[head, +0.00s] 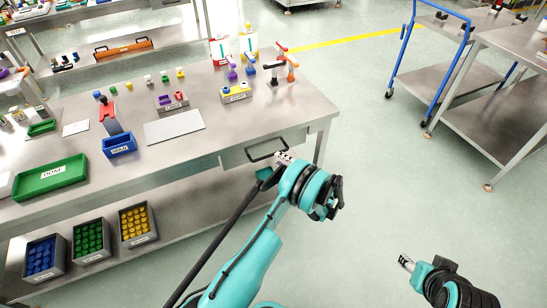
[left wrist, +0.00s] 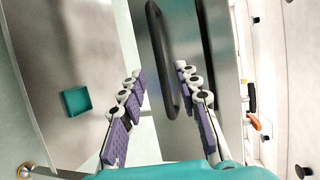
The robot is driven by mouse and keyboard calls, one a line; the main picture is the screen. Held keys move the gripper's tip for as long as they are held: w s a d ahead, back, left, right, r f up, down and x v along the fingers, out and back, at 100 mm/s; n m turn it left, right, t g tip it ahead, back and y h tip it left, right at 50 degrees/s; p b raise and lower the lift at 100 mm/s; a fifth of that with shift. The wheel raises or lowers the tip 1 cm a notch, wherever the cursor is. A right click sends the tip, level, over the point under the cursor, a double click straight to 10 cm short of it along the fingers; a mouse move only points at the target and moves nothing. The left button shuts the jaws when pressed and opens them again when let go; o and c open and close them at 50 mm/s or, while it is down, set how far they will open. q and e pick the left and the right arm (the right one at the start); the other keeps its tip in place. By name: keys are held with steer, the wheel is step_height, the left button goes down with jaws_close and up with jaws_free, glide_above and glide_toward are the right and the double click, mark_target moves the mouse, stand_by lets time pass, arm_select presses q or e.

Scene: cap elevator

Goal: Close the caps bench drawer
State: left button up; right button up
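The caps bench drawer (head: 238,157) is a grey metal front under the bench top's right end, with a black bar handle (head: 267,151). How far it stands out from the bench is hard to tell. My left gripper (head: 284,157) is at the handle's right end in the head view, partly covering the drawer front. In the left wrist view my left gripper (left wrist: 160,76) is open, fingers apart with purple pads. The black handle (left wrist: 161,45) runs in front of the gap between them; I cannot tell whether they touch. My right gripper (head: 405,261) is off at lower right, away from the bench.
The bench top (head: 290,118) holds small caps, a blue bin (head: 119,146), a green tray (head: 50,180) and small fixtures. Bins of coloured caps (head: 138,224) sit on the lower shelf. A blue-framed cart (head: 405,60) stands right. The floor between is clear.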

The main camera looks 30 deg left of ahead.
arm_select(q)
steer(key=v, duration=0.6)
steer(key=shift+d, duration=0.1)
steer(key=s+r+h, duration=0.3)
steer(key=r+h, duration=0.1)
steer(key=r, duration=0.5)
steer(key=s+r+h, duration=0.3)
steer(key=r, duration=0.5)
steer(key=s+d+r+n+t+h, duration=0.1)
steer(key=s+d+h, duration=0.3)
steer(key=s, duration=0.8)
steer(key=s+d+r+n+t+h, duration=0.2)
steer(key=s+d+r+h, duration=0.1)
steer(key=s, duration=0.9)
steer(key=shift+s+d+r+n+h, duration=0.25)
steer(key=shift+d+n+h, duration=0.15)
steer(key=shift+h, duration=0.3)
